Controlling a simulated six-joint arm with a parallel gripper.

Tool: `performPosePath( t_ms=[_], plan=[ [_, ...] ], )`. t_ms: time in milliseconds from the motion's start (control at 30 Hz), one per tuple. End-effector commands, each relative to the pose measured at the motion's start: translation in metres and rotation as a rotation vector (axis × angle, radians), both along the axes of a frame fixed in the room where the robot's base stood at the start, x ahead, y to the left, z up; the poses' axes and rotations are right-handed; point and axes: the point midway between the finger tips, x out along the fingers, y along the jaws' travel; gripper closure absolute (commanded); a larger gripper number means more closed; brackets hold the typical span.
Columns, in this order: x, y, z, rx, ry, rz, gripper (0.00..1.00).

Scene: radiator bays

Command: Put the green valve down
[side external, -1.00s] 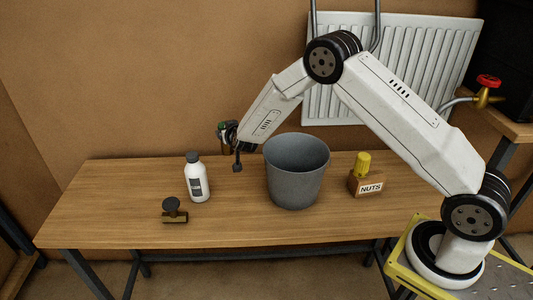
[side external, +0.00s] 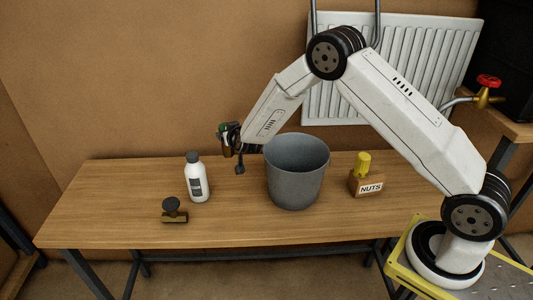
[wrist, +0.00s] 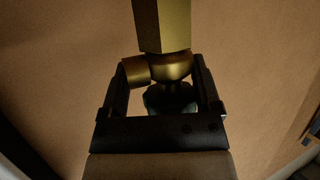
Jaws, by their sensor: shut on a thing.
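The green valve shows in the wrist view as a brass body (wrist: 162,28) with a dark green handle (wrist: 172,97) partly hidden behind it. My gripper (wrist: 160,88) is shut on it, with one finger on each side. In the side view, my gripper (side external: 231,138) is in the air above the back of the wooden table (side external: 110,215), left of the grey bucket. Only a little green and brass of the valve (side external: 223,129) shows there. Another valve, brass with a black handle (side external: 173,208), stands on the table at the front left.
A white bottle (side external: 197,182) with a dark cap stands left of my gripper. The grey bucket (side external: 295,185) stands mid-table. A yellow-topped valve (side external: 363,165) is at the "NUTS" block (side external: 368,187). Free table lies at the left end and along the front.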

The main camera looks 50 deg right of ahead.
Motion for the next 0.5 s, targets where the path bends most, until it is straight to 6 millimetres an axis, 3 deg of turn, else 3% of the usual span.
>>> performPosePath(
  t_ms=[500],
  plan=[
    [-0.067,0.047,-0.009,-0.011,-0.001,0.268,1.0]
  ],
)
